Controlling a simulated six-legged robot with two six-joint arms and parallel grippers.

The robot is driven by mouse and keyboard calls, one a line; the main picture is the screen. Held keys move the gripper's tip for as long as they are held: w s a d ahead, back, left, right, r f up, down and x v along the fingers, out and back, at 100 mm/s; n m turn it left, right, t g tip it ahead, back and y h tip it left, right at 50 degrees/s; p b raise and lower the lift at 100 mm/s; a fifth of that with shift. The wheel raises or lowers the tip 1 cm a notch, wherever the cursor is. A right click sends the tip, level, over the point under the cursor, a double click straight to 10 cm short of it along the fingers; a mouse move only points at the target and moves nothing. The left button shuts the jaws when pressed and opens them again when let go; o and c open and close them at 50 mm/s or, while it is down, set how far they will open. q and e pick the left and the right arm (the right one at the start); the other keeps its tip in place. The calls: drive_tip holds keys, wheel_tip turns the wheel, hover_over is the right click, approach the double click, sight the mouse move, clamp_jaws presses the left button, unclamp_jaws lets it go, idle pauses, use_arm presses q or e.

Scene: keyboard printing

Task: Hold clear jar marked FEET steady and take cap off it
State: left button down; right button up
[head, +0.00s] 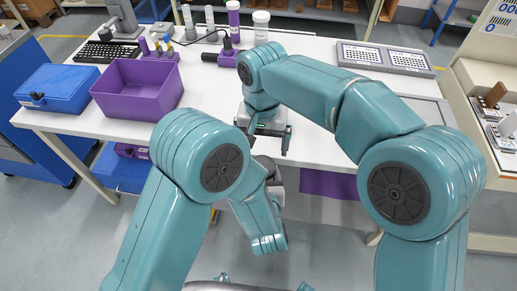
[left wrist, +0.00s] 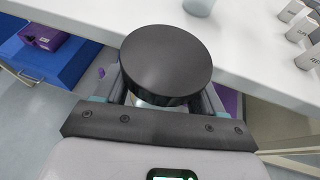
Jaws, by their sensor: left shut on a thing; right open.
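In the left wrist view a wide, round black cap (left wrist: 166,60) sits on a jar, seen from above. Only a sliver of the jar's pale, clear body (left wrist: 150,99) shows under the cap, and no label can be read. My left gripper (left wrist: 160,96) is shut on the jar, one finger at each side below the cap, just off the table's front edge. In the head view my left arm mostly hides it. My right gripper (head: 268,138) is open, pointing down at the table's front edge; I cannot tell whether it touches the cap.
The white table (head: 205,100) carries a purple bin (head: 137,90), a blue box (head: 57,88), a keyboard (head: 106,51) and two key trays (head: 408,61). Several containers stand at the back. The table's middle left of my right gripper is clear.

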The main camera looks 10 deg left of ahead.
sight(263, 162)
drive_tip(key=shift+f, duration=0.2)
wheel_tip(263, 162, down, 8)
drive_tip(key=shift+d+r, duration=0.1)
drive_tip(key=shift+r, duration=0.15)
drive_tip(key=shift+c, duration=0.4)
drive_tip(key=c, duration=1)
drive_tip(key=n, duration=0.3)
drive_tip(key=shift+d, duration=0.1)
